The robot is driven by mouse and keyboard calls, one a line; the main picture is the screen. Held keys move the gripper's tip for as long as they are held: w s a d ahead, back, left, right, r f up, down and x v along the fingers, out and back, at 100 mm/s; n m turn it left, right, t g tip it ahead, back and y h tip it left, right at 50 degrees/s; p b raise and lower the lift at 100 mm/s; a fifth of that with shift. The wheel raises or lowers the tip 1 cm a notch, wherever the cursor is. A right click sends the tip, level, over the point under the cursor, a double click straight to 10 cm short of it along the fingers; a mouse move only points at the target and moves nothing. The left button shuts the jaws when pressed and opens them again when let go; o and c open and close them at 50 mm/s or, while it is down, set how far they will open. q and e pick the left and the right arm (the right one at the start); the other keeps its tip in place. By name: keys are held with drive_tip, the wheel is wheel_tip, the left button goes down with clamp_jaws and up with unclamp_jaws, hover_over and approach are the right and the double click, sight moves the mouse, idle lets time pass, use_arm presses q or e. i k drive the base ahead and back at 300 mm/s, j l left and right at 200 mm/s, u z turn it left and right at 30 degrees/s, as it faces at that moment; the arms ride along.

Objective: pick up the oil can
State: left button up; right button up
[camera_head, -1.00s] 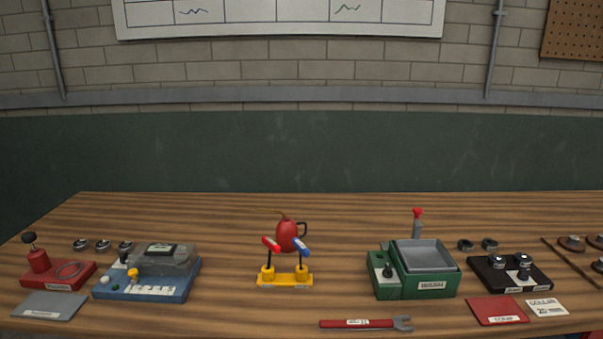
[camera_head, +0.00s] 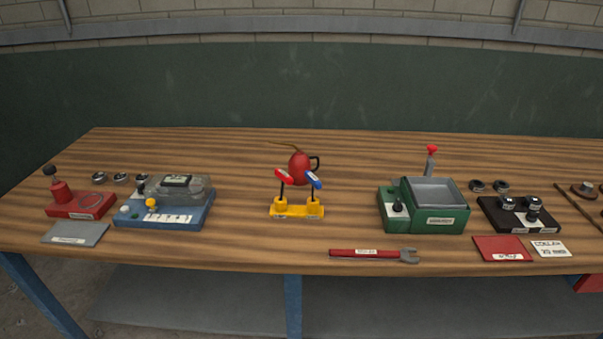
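The oil can (camera_head: 299,164) is a rounded red can with a black handle on its right and a thin brownish spout pointing left. It is on the wooden workbench, near the middle, behind a yellow stand (camera_head: 297,210). The stand has two black posts topped by a red tag (camera_head: 284,175) and a blue tag (camera_head: 313,180), which partly cover the can's lower part. Neither of my grippers shows in the head view.
The wooden bench (camera_head: 300,245) has blue legs. A blue device (camera_head: 165,215) and red base (camera_head: 82,207) stand left; a green box (camera_head: 438,207) and black block (camera_head: 517,215) stand right. A red wrench (camera_head: 370,254) lies at the front edge. Bench surface is clear around the stand.

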sight(299, 163)
drive_tip(key=i+l+u, duration=0.6)
drive_tip(key=l+u, duration=0.2)
